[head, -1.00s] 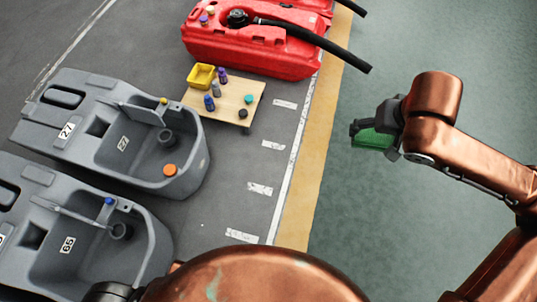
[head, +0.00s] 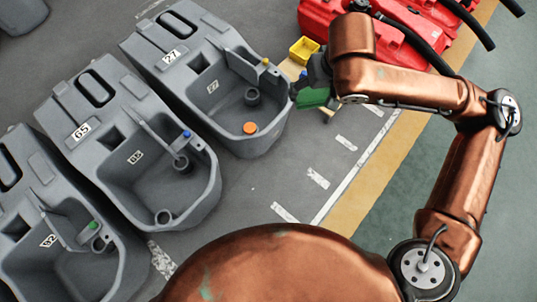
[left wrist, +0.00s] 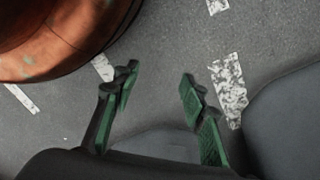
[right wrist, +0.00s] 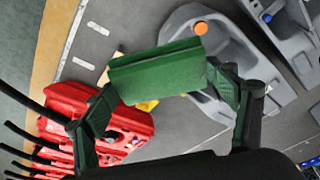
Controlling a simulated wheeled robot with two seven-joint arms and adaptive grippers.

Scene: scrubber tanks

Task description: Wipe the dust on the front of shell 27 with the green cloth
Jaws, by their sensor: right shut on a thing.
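Shell 27 (head: 190,75) is a grey tank with an open basin and an orange cap (head: 250,127), at the top middle of the head view. My right gripper (head: 314,88) is shut on the green cloth (head: 313,98), a folded block, just right of the shell's rounded front end. In the right wrist view the cloth (right wrist: 157,72) spans between the fingers, with shell 27 (right wrist: 238,55) beyond it. Any contact cannot be told, and I cannot make out dust on the front. My left gripper (left wrist: 157,90) is open and empty above the floor in its wrist view.
Shell 65 (head: 120,140) and another grey shell (head: 60,225) stand left of shell 27. A low wooden board with a yellow bin (head: 304,49) is behind my right gripper, near red cases (head: 420,30). Floor in front of the shells is clear.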

